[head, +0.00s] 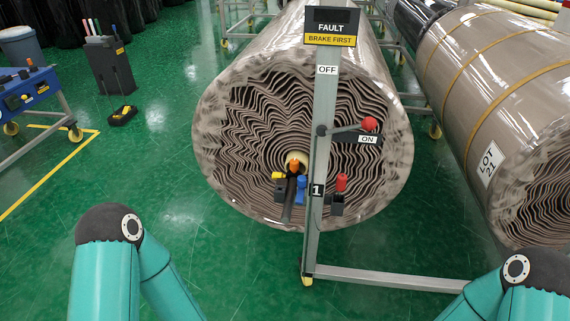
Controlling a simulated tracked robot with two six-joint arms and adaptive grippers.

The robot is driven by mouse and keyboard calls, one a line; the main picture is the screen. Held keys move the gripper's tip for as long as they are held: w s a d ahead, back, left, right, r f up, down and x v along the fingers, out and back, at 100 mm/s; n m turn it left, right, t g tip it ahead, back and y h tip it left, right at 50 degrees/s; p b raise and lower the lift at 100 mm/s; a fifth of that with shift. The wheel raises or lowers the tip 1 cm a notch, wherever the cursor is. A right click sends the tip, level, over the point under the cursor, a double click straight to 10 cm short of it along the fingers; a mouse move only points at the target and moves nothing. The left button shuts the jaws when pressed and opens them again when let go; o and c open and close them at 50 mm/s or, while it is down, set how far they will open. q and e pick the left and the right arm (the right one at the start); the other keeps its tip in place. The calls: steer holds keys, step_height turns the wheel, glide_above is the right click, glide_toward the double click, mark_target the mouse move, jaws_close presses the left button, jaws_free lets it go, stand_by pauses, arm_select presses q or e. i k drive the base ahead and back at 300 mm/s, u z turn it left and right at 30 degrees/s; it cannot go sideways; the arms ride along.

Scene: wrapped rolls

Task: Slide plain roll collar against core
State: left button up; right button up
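The plain roll (235,120) is a large brown wrapped roll in the middle, its wavy layered end facing me. A pale core (297,158) shows at the centre of that end, partly covered by a dark bar (287,205) with an orange knob (294,166). Small yellow (278,176) and blue (301,184) parts sit beside the bar. I cannot tell which part is the collar or whether anything touches the core. Two teal arms of mine show at the lower left and lower right; neither gripper is in view.
A grey post (322,130) stands before the roll, with a "FAULT / BRAKE FIRST" sign (331,27), a red-knobbed lever (369,124) near "ON", and a red-topped part (341,184). A banded roll (475,95) labelled LOT 21 lies right. Green floor is clear front left.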

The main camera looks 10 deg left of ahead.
mark_target(276, 176)
steer(key=i, duration=1.35)
